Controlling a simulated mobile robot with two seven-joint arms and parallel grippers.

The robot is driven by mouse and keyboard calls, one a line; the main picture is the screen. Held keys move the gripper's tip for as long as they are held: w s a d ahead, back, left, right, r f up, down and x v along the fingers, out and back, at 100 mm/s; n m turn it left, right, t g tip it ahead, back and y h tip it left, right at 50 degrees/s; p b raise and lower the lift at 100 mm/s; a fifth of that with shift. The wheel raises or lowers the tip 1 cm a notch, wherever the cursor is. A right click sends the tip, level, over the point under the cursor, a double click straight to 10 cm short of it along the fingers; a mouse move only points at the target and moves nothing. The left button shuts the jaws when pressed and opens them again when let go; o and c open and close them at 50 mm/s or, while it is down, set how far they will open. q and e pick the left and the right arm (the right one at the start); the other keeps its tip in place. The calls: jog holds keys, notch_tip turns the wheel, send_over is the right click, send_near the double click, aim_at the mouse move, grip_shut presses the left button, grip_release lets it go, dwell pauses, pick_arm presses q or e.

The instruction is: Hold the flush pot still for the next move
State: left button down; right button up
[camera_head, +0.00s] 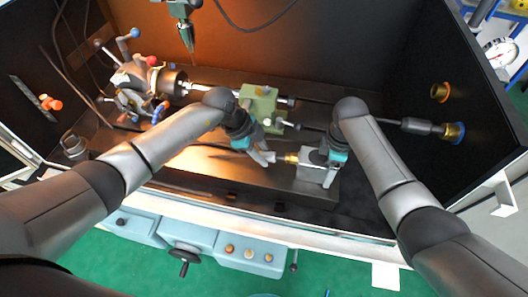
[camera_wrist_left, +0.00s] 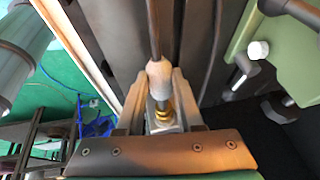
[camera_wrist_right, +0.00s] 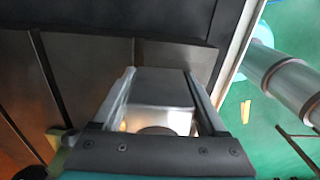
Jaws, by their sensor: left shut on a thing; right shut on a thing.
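A silvery metal box with a brass fitting, which I take to be the flush pot (camera_head: 312,174), sits low at the front right of the machine bed. My right gripper (camera_head: 325,160) is shut on it; the right wrist view shows the pale box (camera_wrist_right: 160,92) between its fingers. My left gripper (camera_head: 262,156) is shut on a cream sleeve (camera_wrist_left: 159,76) on a dark rod (camera_wrist_left: 160,30). The brass fitting (camera_head: 290,158) lies between the two grippers. In the left wrist view the brass rings line up with the sleeve; I cannot tell whether they touch.
A green block (camera_head: 258,100) stands on the bed behind my left gripper. A chuck (camera_head: 170,82) is at the left, and a drill head (camera_head: 186,30) hangs above. The front ledge lies close below.

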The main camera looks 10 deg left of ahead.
aim_at(207, 138)
pick_arm(q)
jog(key=shift+a+f, duration=0.15)
jog(key=shift+a, duration=0.5)
pick_arm(e)
jog(key=shift+s+d+f, duration=0.15)
jog(key=shift+f, duration=0.05)
pick_arm(q)
jog(key=shift+a, duration=0.1)
jog(key=shift+a+f, duration=0.2)
jog(key=shift+a, duration=0.65)
jog(key=shift+a+f, duration=0.15)
jog(key=shift+a, duration=0.7)
pick_arm(e)
jog(key=shift+d, duration=0.1)
